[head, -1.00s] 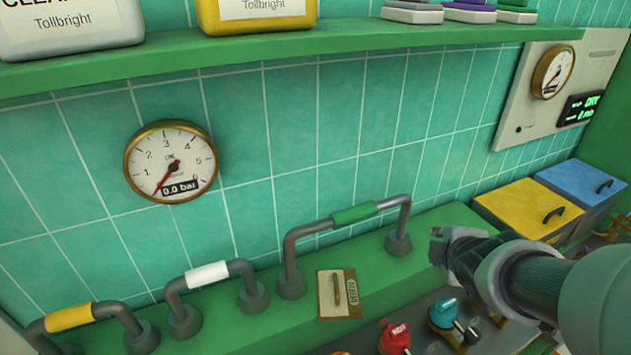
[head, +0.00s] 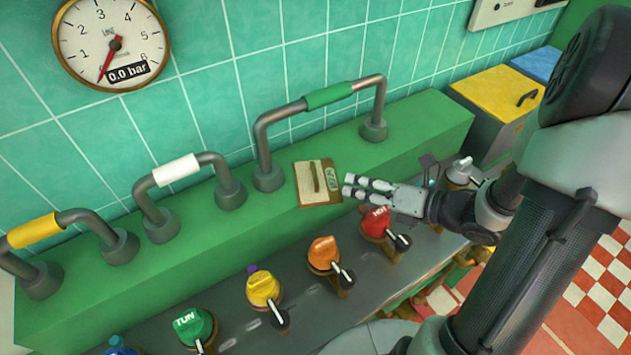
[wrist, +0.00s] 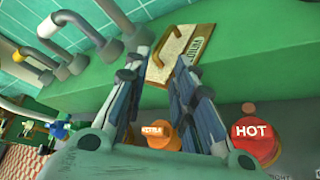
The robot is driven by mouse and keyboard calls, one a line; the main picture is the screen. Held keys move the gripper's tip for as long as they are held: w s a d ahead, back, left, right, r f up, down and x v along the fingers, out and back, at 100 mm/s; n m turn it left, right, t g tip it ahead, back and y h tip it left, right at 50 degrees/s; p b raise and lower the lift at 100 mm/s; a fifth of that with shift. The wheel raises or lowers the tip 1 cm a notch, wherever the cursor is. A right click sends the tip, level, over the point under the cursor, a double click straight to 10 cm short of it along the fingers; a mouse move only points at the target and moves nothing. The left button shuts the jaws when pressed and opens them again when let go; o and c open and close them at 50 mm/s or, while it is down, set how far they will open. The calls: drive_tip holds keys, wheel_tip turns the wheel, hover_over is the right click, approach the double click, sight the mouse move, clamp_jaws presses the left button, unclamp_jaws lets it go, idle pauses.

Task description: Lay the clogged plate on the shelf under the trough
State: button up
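A small tan plate (head: 309,187) with a raised handle and a brown label strip lies flat on the green ledge (head: 420,152), below the pipe with the green sleeve. The label is too small to read surely, so I cannot tell whether this is the clogged plate. My gripper (head: 352,187) is just right of the plate, pointing at it. In the wrist view my gripper (wrist: 166,68) has its two fingers apart, with the plate (wrist: 181,52) just beyond the tips and nothing held. I cannot make out the trough or the shelf under it.
Bent grey pipes with yellow, white and green (head: 329,95) sleeves stand on the ledge. Coloured valve knobs, including a red one (head: 376,221), line the grey panel in front. A yellow-lidded bin (head: 500,92) stands at the right. The gauge (head: 108,42) reads 0.0 bar.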

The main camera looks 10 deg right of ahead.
sight(316, 174)
drive_tip(key=b+x, duration=0.1)
drive_tip(key=x, duration=0.4)
drive_tip(key=shift+w+a+f, duration=0.15)
drive_tip(key=shift+w, duration=0.05)
drive_tip(key=shift+w+r+b+x, duration=0.15)
drive_tip(key=shift+b+x, duration=0.15)
drive_tip(key=shift+x, duration=1.1)
drive_tip(key=shift+w+r+b+x, duration=0.15)
drive_tip(key=shift+b+x, duration=0.15)
drive_tip(key=shift+x, duration=1.05)
drive_tip(key=shift+s, duration=0.1)
drive_tip(key=shift+c, duration=0.5)
clamp_jaws()
drive_tip(key=shift+s, duration=0.1)
